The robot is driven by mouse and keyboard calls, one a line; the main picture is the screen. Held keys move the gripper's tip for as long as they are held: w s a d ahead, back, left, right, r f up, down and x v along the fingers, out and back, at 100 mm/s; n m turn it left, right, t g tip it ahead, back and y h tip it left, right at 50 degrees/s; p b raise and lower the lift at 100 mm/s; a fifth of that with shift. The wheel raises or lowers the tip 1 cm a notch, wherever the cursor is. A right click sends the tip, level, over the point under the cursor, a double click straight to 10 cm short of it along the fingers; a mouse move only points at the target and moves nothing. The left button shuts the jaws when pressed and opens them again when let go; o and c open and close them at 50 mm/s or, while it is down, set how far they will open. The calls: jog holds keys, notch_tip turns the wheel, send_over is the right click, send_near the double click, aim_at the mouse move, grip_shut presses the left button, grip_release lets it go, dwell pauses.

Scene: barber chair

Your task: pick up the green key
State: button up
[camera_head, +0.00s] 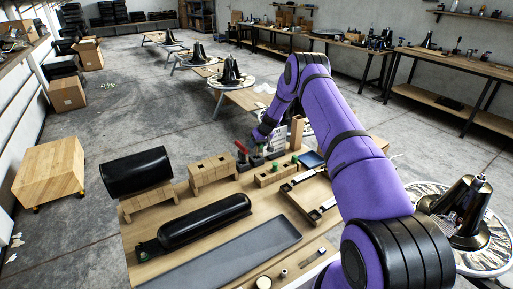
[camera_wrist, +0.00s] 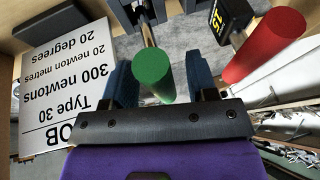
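The green key (camera_wrist: 152,72) shows in the wrist view as a green cylindrical handle with a thin metal shaft, end towards the camera. My gripper (camera_wrist: 160,80) is open, with one blue finger on each side of the green handle. A gap shows on the right; on the left the finger is very close, and I cannot tell whether it touches. In the head view my gripper (camera_head: 262,138) is low over the far end of the bench, partly hidden by my arm. Small green pieces show near there, but I cannot tell which is the key.
A red handle (camera_wrist: 265,46) stands right of the green key in the wrist view. A white printed sign (camera_wrist: 65,85) is at left. On the wooden bench (camera_head: 150,268) are a black cylinder (camera_head: 205,220), wooden blocks (camera_head: 213,171) and a grey tray (camera_head: 230,255).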

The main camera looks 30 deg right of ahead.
grip_shut()
jog(key=shift+r, duration=0.1)
